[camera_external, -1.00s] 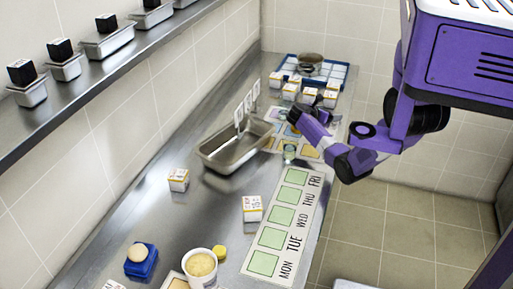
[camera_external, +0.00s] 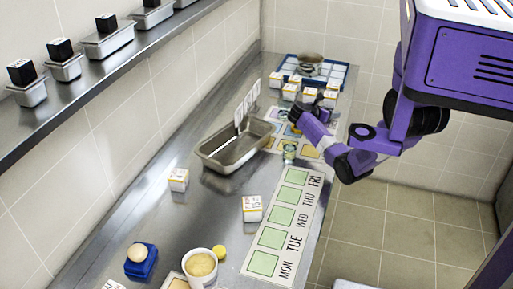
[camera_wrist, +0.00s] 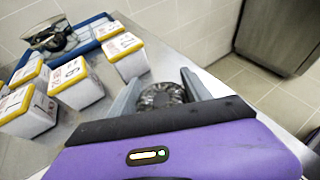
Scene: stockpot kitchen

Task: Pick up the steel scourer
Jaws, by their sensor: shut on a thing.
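The steel scourer (camera_wrist: 162,95) is a round, dark grey coil of metal in the wrist view. It sits between the two grey fingers of my gripper (camera_wrist: 160,82), which are shut on it. In the external view my gripper (camera_external: 308,108) is low over the far right part of the steel counter, just in front of the white boxes. I cannot make out the scourer there, and I cannot tell whether it still touches the counter.
White boxes with yellow edges (camera_wrist: 78,84) stand close to the left of my gripper. Behind them is a blue tray (camera_wrist: 97,22) with a metal bowl (camera_external: 310,62). A steel pan (camera_external: 237,150) and a weekday strip (camera_external: 283,222) lie nearer. The counter edge is on the right.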

